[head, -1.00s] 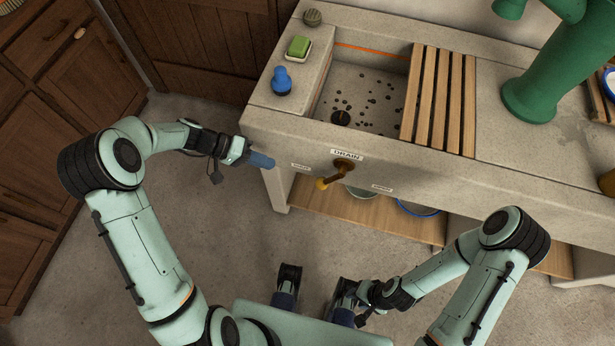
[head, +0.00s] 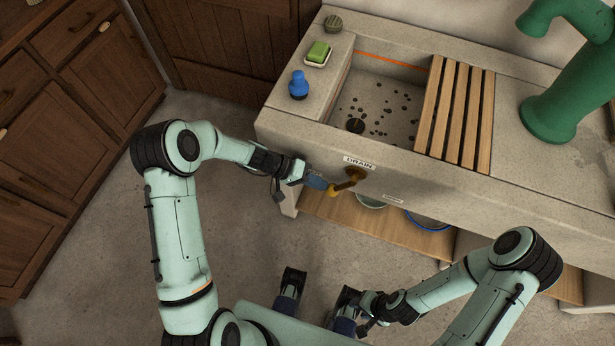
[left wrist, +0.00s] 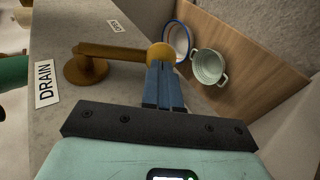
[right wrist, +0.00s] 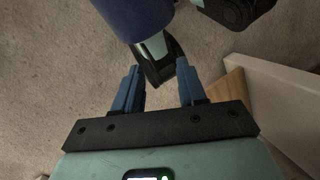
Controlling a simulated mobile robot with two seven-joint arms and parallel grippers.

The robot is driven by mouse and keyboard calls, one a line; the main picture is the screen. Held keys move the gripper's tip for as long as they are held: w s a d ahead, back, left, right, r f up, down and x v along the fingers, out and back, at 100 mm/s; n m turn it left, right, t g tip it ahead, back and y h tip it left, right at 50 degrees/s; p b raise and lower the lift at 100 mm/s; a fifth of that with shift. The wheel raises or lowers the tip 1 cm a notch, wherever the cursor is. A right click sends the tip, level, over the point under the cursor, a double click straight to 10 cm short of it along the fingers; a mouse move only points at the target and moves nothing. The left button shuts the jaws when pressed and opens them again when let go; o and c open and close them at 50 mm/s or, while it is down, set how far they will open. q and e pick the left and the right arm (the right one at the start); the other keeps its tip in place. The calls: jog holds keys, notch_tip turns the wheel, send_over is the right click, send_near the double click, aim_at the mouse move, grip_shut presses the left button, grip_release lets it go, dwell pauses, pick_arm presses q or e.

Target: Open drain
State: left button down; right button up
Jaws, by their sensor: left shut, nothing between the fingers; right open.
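The brown drain lever (head: 356,176) sits on the sink's front face below the DRAIN label (head: 359,162). Its arm ends in a yellow ball knob (head: 334,190) pointing left and slightly down. The lever (left wrist: 115,52) and knob (left wrist: 160,54) also show in the left wrist view. My left gripper (head: 318,182) is shut and empty, its blue fingertips (left wrist: 162,70) right at the knob; whether they touch it I cannot tell. My right gripper (right wrist: 158,85) is open and empty, low by my base. The dark drain (head: 355,126) is in the speckled basin.
A blue bottle (head: 299,84), green sponge (head: 318,53) and round scrubber (head: 333,24) stand on the left ledge. A wooden slatted rack (head: 460,115) covers the basin's right part. A green pump (head: 555,110) stands right. Bowls (head: 428,220) sit on the lower shelf (head: 345,220).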

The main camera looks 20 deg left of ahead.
aim_at(328, 193)
pick_arm(q)
jog(key=shift+d+f, duration=0.1)
jog(key=shift+f, duration=0.1)
pick_arm(e)
jog(key=shift+f, duration=0.1)
